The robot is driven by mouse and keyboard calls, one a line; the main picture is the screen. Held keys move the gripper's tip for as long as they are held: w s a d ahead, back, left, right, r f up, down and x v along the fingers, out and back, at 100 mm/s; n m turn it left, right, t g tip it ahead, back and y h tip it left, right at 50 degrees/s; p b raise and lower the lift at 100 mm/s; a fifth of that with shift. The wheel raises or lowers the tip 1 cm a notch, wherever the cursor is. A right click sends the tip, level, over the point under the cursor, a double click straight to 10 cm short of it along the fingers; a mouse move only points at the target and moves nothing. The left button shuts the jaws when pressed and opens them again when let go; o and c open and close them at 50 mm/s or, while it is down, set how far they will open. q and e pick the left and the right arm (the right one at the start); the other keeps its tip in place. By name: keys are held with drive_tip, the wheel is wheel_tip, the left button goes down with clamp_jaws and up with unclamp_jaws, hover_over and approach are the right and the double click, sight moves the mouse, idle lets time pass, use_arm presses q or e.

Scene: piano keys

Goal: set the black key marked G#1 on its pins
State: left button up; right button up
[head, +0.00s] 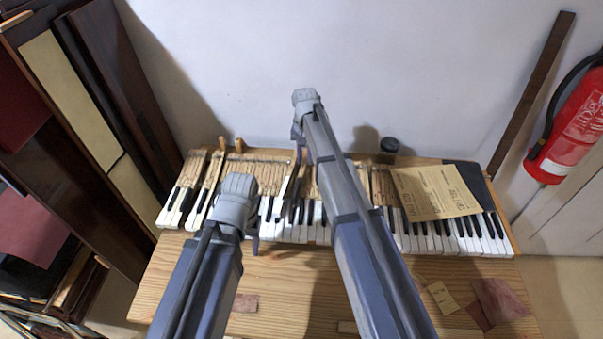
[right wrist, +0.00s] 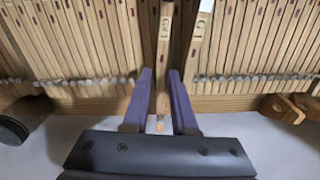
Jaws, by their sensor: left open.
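My right gripper (right wrist: 160,75) has one finger on each side of a pale wooden key stick (right wrist: 164,45). The stick reaches out past the ends of its neighbours. I cannot tell whether the fingers press on it. In the head view a dark key (head: 290,186) shows tilted above the row, left of my right arm, partly hidden. No G#1 mark is legible. My left gripper (head: 252,238) is open and empty above the front of the keys, left of the middle; its fingers are mostly hidden behind the wrist.
The keyboard lies on a wooden bench (head: 190,275). A gap shows at the left among the keys. A paper sheet (head: 437,192) lies over the right keys. A small card (head: 442,297) and reddish scraps (head: 499,300) lie at the front right. A white wall (head: 300,50) stands behind.

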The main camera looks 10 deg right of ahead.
drive_tip(key=shift+f, duration=0.3)
drive_tip(key=shift+c, duration=0.3)
clamp_jaws()
idle(1.2)
